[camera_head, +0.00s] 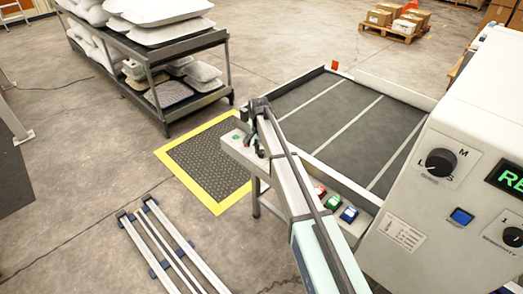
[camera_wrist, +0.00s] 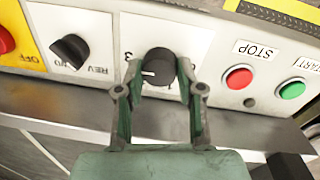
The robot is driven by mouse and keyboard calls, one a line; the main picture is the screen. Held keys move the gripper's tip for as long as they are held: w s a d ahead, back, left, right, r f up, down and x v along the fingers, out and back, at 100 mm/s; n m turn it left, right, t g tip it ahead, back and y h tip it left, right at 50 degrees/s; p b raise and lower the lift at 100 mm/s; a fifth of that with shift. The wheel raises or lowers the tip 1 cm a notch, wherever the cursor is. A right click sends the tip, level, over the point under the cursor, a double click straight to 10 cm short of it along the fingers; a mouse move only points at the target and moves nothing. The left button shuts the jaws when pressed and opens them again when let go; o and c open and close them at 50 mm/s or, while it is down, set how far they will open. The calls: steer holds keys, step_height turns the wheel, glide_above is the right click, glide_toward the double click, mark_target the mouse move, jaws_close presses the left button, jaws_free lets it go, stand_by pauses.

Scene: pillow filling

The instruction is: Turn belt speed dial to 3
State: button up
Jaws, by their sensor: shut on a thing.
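The belt speed dial (camera_wrist: 158,67) is a black round knob on a white plate in the wrist view. Its white mark points left in that picture, just below the printed 3 on the left. My gripper (camera_wrist: 159,78) is shut on the dial, with one finger on each side of it. In the head view my gripper (camera_head: 257,149) is at the left end of the conveyor's front panel. The dial cannot be made out there.
Left of the dial are a black REV knob (camera_wrist: 69,51) and a red knob at the edge. Right are a red STOP button (camera_wrist: 239,78) and a green START button (camera_wrist: 291,89). The conveyor (camera_head: 345,117) lies behind my arm; a white machine (camera_head: 455,165) stands at right.

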mark_target(260, 151)
stand_by(0.3)
steer(key=o, duration=1.1)
steer(key=shift+f, duration=0.1)
steer(key=shift+o, duration=0.2)
step_height(260, 151, up, 12)
steer(key=shift+w+a, duration=0.15)
steer(key=shift+a, duration=0.15)
